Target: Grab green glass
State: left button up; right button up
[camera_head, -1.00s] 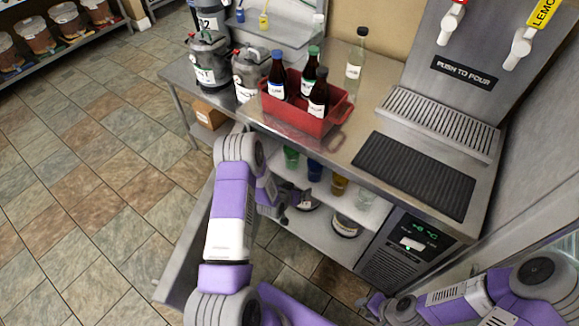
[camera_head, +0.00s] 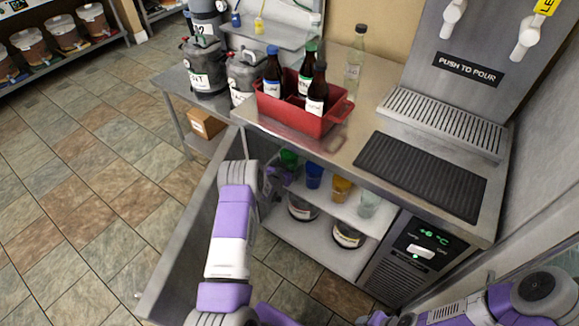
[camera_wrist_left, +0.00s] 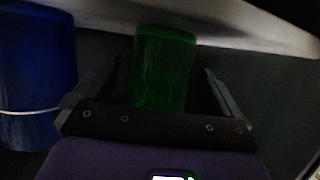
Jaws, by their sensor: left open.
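The green glass (camera_head: 289,158) stands on the upper shelf inside the open fridge, at the left end of a row of glasses. My left gripper (camera_head: 284,178) reaches in at that end and partly hides it. In the left wrist view the green glass (camera_wrist_left: 163,62) stands upright between the two spread fingers of my left gripper (camera_wrist_left: 160,80).
A blue glass (camera_head: 314,173) is just right of the green one and shows close to the left finger in the wrist view (camera_wrist_left: 36,70). An amber glass (camera_head: 341,187) and a clear glass (camera_head: 368,204) follow. The metal countertop (camera_head: 325,150) overhangs the shelf.

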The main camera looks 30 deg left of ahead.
pick_arm(q)
jog(key=shift+r, duration=0.1)
jog(key=c, duration=1.2)
